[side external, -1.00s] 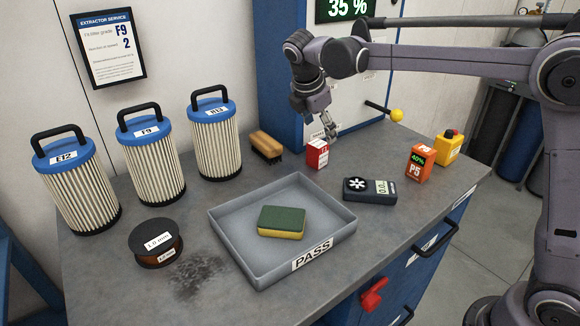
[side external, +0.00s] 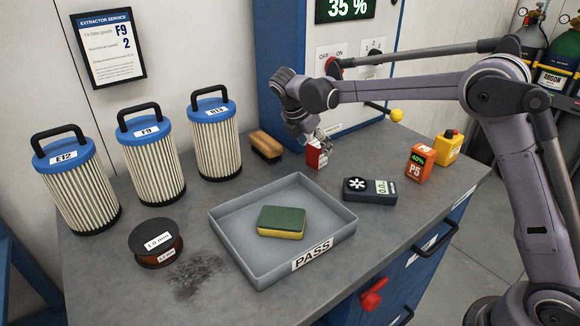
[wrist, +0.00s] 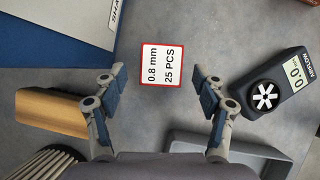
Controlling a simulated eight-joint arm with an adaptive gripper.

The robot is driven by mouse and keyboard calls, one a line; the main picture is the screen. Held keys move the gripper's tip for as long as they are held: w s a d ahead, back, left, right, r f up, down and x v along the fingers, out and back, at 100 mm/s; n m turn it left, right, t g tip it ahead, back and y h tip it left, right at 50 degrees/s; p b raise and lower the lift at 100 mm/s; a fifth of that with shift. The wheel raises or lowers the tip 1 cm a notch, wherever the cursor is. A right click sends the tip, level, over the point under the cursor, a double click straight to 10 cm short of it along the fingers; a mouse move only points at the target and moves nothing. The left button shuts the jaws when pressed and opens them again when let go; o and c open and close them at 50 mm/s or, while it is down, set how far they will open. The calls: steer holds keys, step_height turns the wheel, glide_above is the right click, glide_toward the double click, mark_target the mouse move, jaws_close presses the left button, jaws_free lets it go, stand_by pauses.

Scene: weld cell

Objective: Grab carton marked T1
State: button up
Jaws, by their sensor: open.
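A small red-and-white carton (side external: 314,158) stands on the bench behind the tray. In the wrist view its white top (wrist: 161,66), edged in red, reads "0.8 mm 25 PCS". No T1 marking is readable on it. My gripper (side external: 318,141) is just above the carton and hides part of it in the side view. In the wrist view my gripper (wrist: 158,74) is open, with one finger to the left and one to the right of the carton. There is a visible gap on each side, and nothing is held.
A brush (side external: 266,146) lies left of the carton, and an airflow meter (side external: 369,190) lies to its right. The grey PASS tray (side external: 230,240) holds a sponge (side external: 281,222). A blue-and-white cabinet (side external: 283,75) rises behind. Orange (side external: 419,163) and yellow (side external: 448,148) boxes stand at right.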

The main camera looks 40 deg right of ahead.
mark_target(317, 152)
steer(key=x, duration=0.4)
steer(key=shift+s+f, duration=0.1)
steer(key=shift+f, duration=0.05)
steer(key=c, duration=1.3)
